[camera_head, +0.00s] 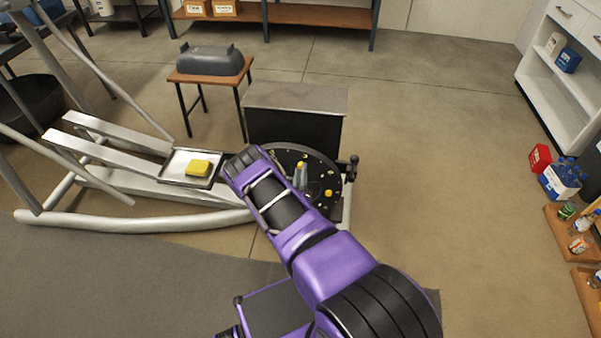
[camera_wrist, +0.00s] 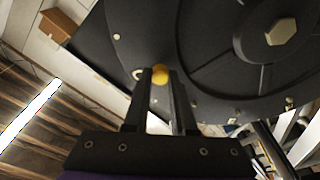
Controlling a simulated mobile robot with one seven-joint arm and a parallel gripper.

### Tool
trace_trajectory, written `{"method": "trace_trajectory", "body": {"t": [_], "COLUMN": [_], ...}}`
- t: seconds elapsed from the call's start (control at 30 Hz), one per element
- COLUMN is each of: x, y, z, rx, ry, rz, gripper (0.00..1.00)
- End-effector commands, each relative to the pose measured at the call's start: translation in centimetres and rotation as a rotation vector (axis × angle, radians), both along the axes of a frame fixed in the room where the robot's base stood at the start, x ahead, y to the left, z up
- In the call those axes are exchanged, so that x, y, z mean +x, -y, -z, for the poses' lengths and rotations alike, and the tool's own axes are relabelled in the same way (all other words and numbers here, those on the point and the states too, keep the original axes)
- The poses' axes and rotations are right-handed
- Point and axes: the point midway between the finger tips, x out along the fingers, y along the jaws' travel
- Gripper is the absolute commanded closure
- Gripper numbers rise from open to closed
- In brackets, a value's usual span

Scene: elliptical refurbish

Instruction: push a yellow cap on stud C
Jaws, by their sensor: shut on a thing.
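My gripper (camera_wrist: 160,84) is shut on a small round yellow cap (camera_wrist: 160,74), held at the fingertips in the wrist view. The cap is in front of the black round disc (camera_wrist: 205,75); I cannot tell whether it touches a stud. Small pale studs, such as one stud (camera_wrist: 117,37), dot the disc's rim, but no letter is readable, so stud C cannot be told. In the head view my gripper (camera_head: 300,176) is over the disc (camera_head: 275,153), with a yellow spot at its tip. A separate orange-yellow cap (camera_head: 328,193) shows on the disc to its right.
A tray (camera_head: 175,179) with a yellow block (camera_head: 198,168) rests on the machine's frame left of the disc. A dark box (camera_head: 295,115) stands behind the disc. A small table (camera_head: 240,72) bears a grey cover (camera_head: 210,60).

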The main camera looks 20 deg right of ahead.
Motion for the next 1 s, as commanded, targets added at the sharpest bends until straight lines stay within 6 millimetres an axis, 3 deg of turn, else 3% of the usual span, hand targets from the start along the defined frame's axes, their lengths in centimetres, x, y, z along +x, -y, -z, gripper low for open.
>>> {"method": "trace_trajectory", "body": {"t": [0.93,0.97,1.0], "x": [0.83,0.83,0.83], "y": [0.57,0.57,0.57], "z": [-0.01,-0.01,-0.01], "rx": [0.0,0.0,0.0], "ry": [0.0,0.0,0.0], "rz": [0.0,0.0,0.0], "gripper": [1.0,0.74,0.67]}}
